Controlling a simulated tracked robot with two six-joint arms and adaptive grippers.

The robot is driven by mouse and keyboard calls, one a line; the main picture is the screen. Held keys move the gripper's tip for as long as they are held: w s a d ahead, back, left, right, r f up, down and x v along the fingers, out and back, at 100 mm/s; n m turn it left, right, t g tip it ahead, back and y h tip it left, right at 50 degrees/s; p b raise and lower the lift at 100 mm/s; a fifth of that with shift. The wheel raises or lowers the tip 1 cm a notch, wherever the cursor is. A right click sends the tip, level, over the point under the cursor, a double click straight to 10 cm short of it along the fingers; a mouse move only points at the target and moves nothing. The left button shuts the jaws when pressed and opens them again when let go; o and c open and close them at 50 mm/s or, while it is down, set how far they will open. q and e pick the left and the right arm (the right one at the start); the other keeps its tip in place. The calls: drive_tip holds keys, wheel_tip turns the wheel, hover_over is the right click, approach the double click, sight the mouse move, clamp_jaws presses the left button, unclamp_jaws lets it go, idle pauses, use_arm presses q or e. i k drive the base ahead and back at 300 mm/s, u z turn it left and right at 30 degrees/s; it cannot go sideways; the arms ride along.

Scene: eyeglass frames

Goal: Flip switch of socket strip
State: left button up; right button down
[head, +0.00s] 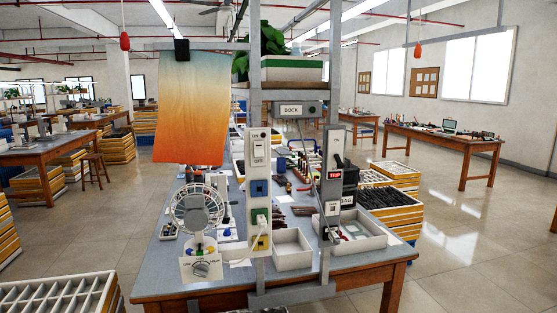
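A white vertical socket strip (258,176) is mounted on a grey metal post above the workbench. A white switch (259,149) sits at its top, with a label that reads OFF. Below are a blue socket (260,188), a green one (260,216) and a yellow one (262,243). A white plug and cable are at the lower sockets. A second narrow strip (333,187) on the right post carries a black switch or lever and a red lit display that seems to read TRIP. Neither of my grippers is in view.
A small fan (197,210) with a knob box (201,269) stands left of the strip. An orange sheet (192,108) hangs at upper left. A DOCK box (292,110) is on the crossbar. White trays (292,262) sit on the bench (160,284).

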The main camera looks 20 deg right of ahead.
sight(259, 145)
drive_tip(key=u, duration=0.15)
drive_tip(key=i, duration=0.95)
drive_tip(key=z, duration=0.1)
